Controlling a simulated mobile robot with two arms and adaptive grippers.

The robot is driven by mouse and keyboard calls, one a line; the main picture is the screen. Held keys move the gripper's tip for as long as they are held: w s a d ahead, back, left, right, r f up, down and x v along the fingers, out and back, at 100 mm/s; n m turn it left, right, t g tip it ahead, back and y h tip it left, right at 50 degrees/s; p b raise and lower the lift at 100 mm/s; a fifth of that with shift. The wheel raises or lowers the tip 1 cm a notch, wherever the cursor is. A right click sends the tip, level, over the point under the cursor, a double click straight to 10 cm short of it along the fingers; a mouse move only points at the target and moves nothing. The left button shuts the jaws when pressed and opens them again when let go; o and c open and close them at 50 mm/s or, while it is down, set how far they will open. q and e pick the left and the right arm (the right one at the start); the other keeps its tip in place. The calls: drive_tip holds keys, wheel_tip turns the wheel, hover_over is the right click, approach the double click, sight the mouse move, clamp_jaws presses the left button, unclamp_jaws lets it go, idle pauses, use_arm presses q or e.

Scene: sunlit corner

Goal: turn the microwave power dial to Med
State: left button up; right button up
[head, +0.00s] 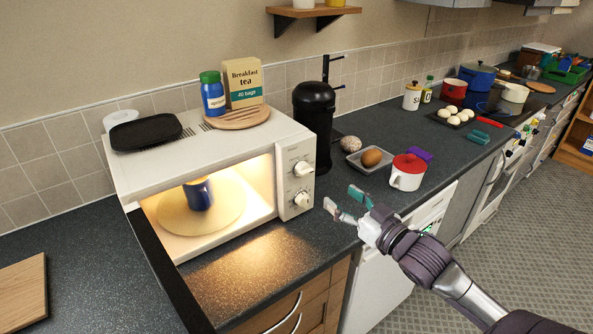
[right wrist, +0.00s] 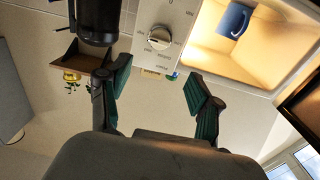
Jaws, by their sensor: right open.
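The white microwave (head: 225,155) stands on the counter with its door (head: 168,272) open and its inside lit. Its control panel, at the right of its front, has an upper dial (head: 302,169) and a lower dial (head: 301,199). The labels are too small to read, so I cannot tell the settings. A blue mug (head: 199,194) stands on the turntable inside. My right gripper (head: 343,201) is open and empty, in front of and right of the panel, apart from the dials. In the right wrist view, one dial (right wrist: 158,38) shows beyond the open fingers (right wrist: 159,82). My left gripper is out of view.
A black cylindrical appliance (head: 315,125) stands close behind the panel's right side. A tray with an egg (head: 372,158) and a red-lidded white mug (head: 407,174) sit farther right. A blue jar (head: 212,94), tea box (head: 243,83) and black item (head: 146,132) rest on the microwave.

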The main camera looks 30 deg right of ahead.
sight(308, 172)
drive_tip(key=w, duration=0.4)
drive_tip(key=w+p, duration=0.1)
drive_tip(key=w, duration=0.2)
drive_tip(key=w+p, duration=0.1)
drive_tip(key=w, duration=0.3)
drive_tip(key=shift+w+a, duration=0.3)
drive_tip(key=shift+a, duration=0.05)
drive_tip(key=shift+w+a+p, duration=0.1)
drive_tip(key=shift+w+p, duration=0.25)
drive_tip(key=shift+w, duration=0.3)
drive_tip(key=c, duration=1.1)
